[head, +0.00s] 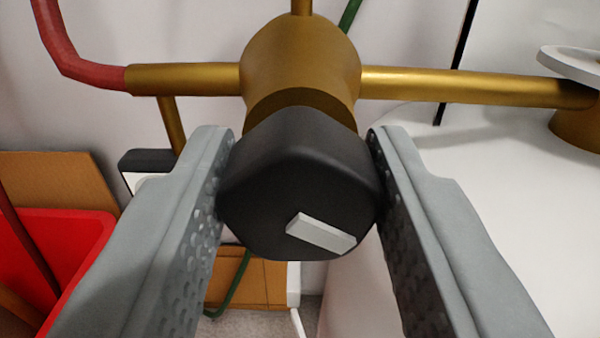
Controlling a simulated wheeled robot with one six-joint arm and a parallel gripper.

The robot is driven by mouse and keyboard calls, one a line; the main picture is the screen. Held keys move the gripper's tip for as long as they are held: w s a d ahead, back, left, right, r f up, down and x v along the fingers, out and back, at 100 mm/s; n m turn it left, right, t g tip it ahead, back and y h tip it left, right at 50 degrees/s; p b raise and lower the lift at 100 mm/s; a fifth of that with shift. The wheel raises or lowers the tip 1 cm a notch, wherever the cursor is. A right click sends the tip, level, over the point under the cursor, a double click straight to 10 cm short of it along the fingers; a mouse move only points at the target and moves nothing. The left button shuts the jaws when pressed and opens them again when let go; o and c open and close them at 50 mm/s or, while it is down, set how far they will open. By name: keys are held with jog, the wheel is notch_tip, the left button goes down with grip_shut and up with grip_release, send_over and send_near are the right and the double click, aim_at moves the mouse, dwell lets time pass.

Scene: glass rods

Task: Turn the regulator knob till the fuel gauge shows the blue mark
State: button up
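The regulator knob (290,185) is black with blunt, many-sided edges and sits on the front of a round brass body (300,60) in the middle of the view. A white bar marker (321,234) on its face points to the lower right, slightly tilted. My gripper (301,180) has one grey finger on each side of the knob, and both fingertips appear to touch its sides. A pale disc on a brass stub (575,64) at the right edge may be the fuel gauge, seen nearly edge-on. No dial, needle or blue mark can be read.
Brass pipes run left and right from the body, and a red hose (62,45) joins the left one. A large white rounded tank (480,180) stands close on the right. A red bin (62,245) and cardboard (60,180) are at left.

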jog(key=shift+m, duration=1.5)
jog(key=shift+c, duration=0.2)
jog(key=o, duration=1)
jog(key=s, duration=0.5)
jog(key=s+d, duration=0.1)
jog(key=s, duration=1.1)
jog(key=shift+s+d, duration=0.2)
jog(key=shift+d, duration=0.05)
jog(key=shift+d, duration=0.1)
